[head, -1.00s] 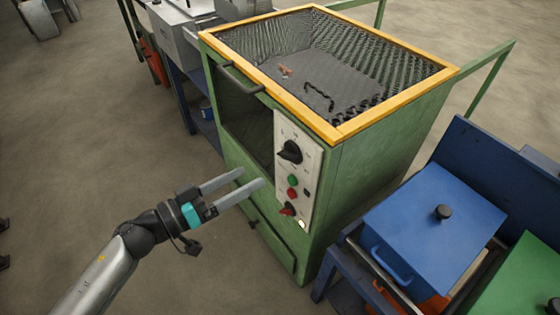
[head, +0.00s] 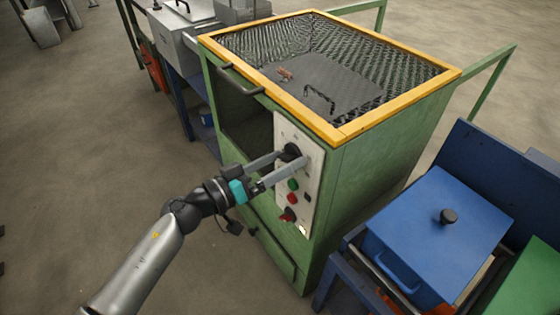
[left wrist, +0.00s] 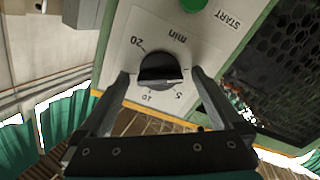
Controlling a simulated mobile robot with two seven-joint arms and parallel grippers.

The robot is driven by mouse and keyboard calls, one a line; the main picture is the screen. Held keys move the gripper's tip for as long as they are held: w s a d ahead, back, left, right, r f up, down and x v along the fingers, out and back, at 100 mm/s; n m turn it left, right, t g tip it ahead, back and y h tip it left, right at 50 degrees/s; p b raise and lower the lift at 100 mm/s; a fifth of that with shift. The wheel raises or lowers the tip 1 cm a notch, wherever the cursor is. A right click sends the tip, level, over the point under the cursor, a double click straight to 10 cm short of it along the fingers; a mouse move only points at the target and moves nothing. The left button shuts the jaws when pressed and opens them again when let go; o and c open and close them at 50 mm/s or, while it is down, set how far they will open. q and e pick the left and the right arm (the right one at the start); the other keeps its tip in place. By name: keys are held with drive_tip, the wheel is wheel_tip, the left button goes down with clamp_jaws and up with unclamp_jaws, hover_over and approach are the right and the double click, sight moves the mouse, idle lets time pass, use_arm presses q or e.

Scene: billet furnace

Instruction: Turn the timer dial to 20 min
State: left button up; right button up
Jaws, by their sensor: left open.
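The black timer dial (head: 291,151) sits near the top of the pale control panel (head: 312,172) on the green furnace cabinet. In the left wrist view the dial (left wrist: 160,68) shows between the marks 20, 10 and 5. Its grip bar lies roughly crosswise in that picture; which mark it points to is unclear. My left gripper (head: 290,161) is open, with its two fingers on either side of the dial. In the wrist view, gaps seem to remain between fingers (left wrist: 158,82) and dial. My right gripper is not in view.
Below the dial are a green button (head: 293,184), a red button (head: 291,194) and a red switch (head: 288,215). A mesh top with a yellow frame (head: 400,101) covers the cabinet. A blue lidded box (head: 435,230) stands at right.

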use_arm(q)
drive_tip(key=c, duration=1.4)
